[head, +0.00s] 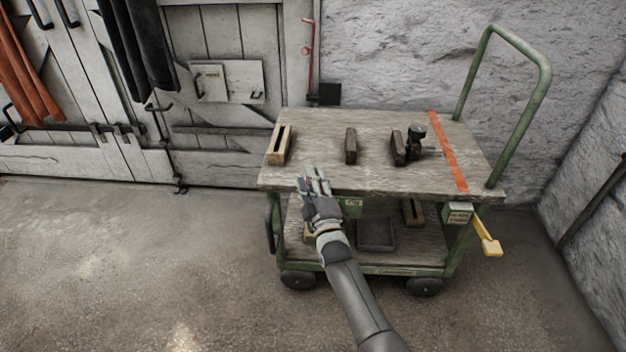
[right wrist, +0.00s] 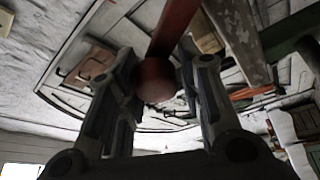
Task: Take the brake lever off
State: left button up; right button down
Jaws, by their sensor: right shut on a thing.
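In the right wrist view a dark red lever (right wrist: 173,32) ends in a round knob (right wrist: 156,82) between the fingers of my right gripper. I take it for the brake lever. In the head view my right gripper (head: 317,182) is at the front edge of the green cart's wooden top (head: 325,133), shut on the knob. A small green plate (head: 353,204) with pale marking is just right of the hand. My left gripper is not in view.
On the cart top stand a wooden box (head: 280,146), brown blocks (head: 351,146) and a dark metal part (head: 416,137). An orange stripe (head: 448,150) crosses the top. A yellow paddle (head: 488,240) sticks out at the right. The floor left of the cart is clear.

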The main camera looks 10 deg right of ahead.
jog(key=shift+w+a+r, duration=0.1)
jog(key=shift+w+r, duration=0.05)
jog(key=shift+r, duration=0.15)
jog(key=c, duration=1.3)
grip_release()
jog(key=shift+o, duration=1)
jog(key=shift+f, duration=0.2)
jog(key=shift+f, duration=0.1)
jog(key=shift+s+f, duration=0.2)
jog(key=shift+s, duration=0.5)
jog(key=v, duration=1)
jog(key=shift+s, duration=0.35)
